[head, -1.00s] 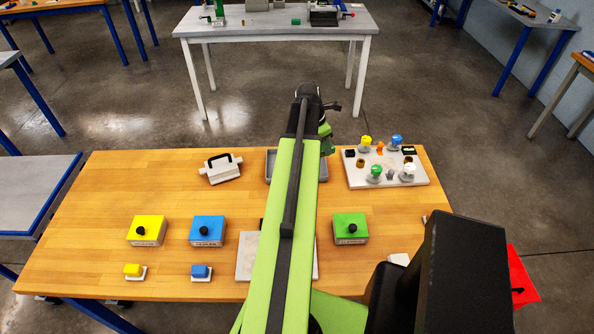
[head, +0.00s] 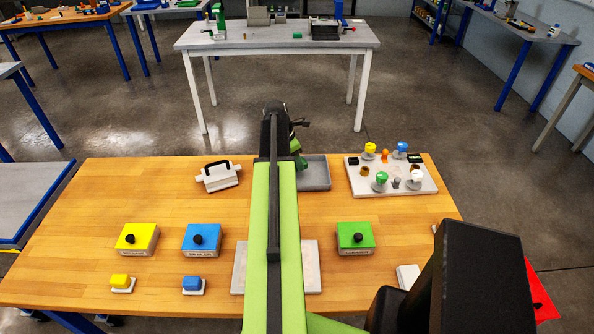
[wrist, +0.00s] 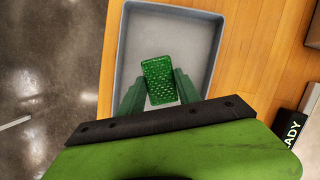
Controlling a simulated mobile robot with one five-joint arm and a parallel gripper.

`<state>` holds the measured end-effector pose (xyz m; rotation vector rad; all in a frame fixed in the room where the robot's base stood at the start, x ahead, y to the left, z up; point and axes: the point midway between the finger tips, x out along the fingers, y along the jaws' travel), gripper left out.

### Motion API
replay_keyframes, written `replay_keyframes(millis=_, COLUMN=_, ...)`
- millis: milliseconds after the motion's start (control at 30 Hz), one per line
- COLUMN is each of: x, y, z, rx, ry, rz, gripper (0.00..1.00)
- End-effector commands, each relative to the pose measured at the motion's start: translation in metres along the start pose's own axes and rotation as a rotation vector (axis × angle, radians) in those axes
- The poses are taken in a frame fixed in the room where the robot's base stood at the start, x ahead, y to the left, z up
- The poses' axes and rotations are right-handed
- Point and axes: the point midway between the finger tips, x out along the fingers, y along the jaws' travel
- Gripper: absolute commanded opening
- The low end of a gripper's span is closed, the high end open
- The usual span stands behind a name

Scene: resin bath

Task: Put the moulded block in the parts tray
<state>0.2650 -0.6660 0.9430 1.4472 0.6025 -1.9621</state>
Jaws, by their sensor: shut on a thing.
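The moulded block (wrist: 158,82) is green with a dimpled face and shows in the wrist view. My gripper (wrist: 161,90) is shut on it, with one green finger on each side. The parts tray (wrist: 131,50) is grey and shallow with raised walls; its visible floor is empty. In the wrist view the block appears over the tray floor; its height above it is hard to judge. In the head view the tray (head: 317,174) lies at the table's far edge, partly hidden by my arm. The block cannot be made out clearly there.
A white board with knobs (head: 428,187) lies right of the tray. A white handled unit (head: 217,176) lies to its left. Yellow (head: 138,238), blue (head: 202,239) and green (head: 355,237) boxes stand nearer. A pale plate (head: 309,275) lies partly under my arm.

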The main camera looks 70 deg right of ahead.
Motion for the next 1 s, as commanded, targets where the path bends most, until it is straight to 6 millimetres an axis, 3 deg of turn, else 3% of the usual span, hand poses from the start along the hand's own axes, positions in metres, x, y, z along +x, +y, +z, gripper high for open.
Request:
replay_keyframes(millis=100, x=0.026, y=0.000, z=-0.008, rx=0.000, ry=0.000, rz=0.000, gripper=0.00)
replay_keyframes(millis=200, x=0.039, y=0.000, z=-0.012, rx=0.000, ry=0.000, rz=0.000, gripper=0.00)
replay_keyframes(millis=567, x=0.039, y=-0.001, z=-0.011, rx=0.001, ry=0.000, rz=0.000, gripper=0.00)
replay_keyframes(millis=600, x=0.039, y=-0.001, z=-0.011, rx=0.001, ry=0.000, rz=0.000, gripper=0.41)
replay_keyframes(millis=767, x=0.038, y=-0.001, z=-0.011, rx=0.001, ry=0.000, rz=0.000, gripper=0.61)
replay_keyframes(millis=1000, x=0.038, y=-0.001, z=-0.010, rx=0.001, ry=0.000, rz=0.000, gripper=0.61)
